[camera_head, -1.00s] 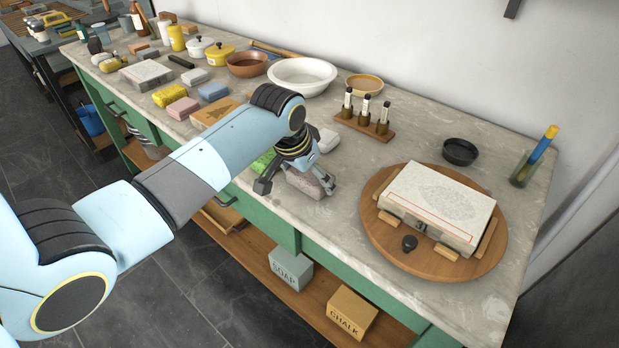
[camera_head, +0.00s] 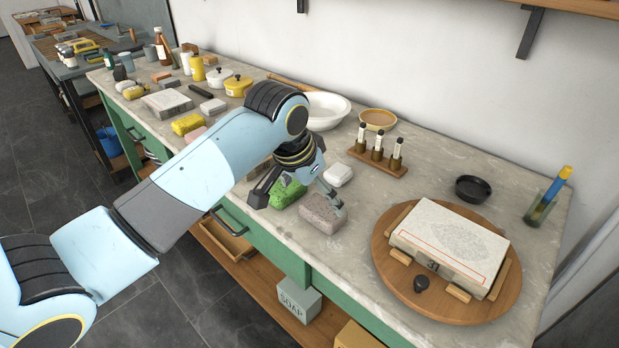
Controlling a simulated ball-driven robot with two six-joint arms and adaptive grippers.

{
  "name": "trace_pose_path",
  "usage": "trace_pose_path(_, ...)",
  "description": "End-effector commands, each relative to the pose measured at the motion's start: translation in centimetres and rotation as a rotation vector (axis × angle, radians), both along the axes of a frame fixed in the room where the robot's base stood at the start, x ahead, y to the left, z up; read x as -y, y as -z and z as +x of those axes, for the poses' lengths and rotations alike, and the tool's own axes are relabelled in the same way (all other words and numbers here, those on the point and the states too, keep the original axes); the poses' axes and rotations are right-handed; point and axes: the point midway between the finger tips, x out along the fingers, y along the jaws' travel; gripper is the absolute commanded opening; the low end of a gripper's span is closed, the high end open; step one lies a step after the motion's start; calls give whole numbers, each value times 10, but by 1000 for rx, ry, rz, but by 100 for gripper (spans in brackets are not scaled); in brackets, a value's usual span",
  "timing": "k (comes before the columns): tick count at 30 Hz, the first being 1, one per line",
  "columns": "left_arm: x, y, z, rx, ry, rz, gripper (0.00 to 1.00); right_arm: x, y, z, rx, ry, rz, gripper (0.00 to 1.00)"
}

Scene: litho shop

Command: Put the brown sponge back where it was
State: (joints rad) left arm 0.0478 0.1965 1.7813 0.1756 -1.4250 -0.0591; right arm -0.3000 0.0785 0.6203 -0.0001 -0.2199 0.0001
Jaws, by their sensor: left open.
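A grey-brown speckled block (camera_head: 322,213), which may be the brown sponge, lies on the stone worktop (camera_head: 350,250) near its front edge. My left gripper (camera_head: 297,198) is open above the worktop, with one finger over the block's near side and the other out to the left. The gripper holds nothing that I can see. A green sponge (camera_head: 287,193) lies just left of the block, partly behind the fingers. My right gripper is not in view.
A white block (camera_head: 338,174) lies behind the grey-brown one. A round wooden board (camera_head: 390,274) with a pale stone slab (camera_head: 452,240) is on the right. Stoppered bottles stand in a wooden rack (camera_head: 377,163) behind. My left arm hides part of the worktop's left side.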

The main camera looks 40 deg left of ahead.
Motion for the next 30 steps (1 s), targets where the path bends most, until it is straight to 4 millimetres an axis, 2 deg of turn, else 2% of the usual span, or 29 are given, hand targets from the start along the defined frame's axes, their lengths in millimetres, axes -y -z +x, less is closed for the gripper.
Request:
trace_pose_path(3, 0, -22, -8, 3, 1, 1, 100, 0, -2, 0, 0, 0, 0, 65)
trace_pose_path(9, 0, -38, -16, 0, 0, 0, 100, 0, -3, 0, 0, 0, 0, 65)
trace_pose_path(26, 1, -39, -17, 0, 0, 0, 100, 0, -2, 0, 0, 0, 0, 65)
trace_pose_path(29, 3, -37, -26, -5, 1, 2, 100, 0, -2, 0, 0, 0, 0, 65)
trace_pose_path(30, 6, -34, -37, -11, 3, 5, 100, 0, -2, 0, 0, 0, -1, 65)
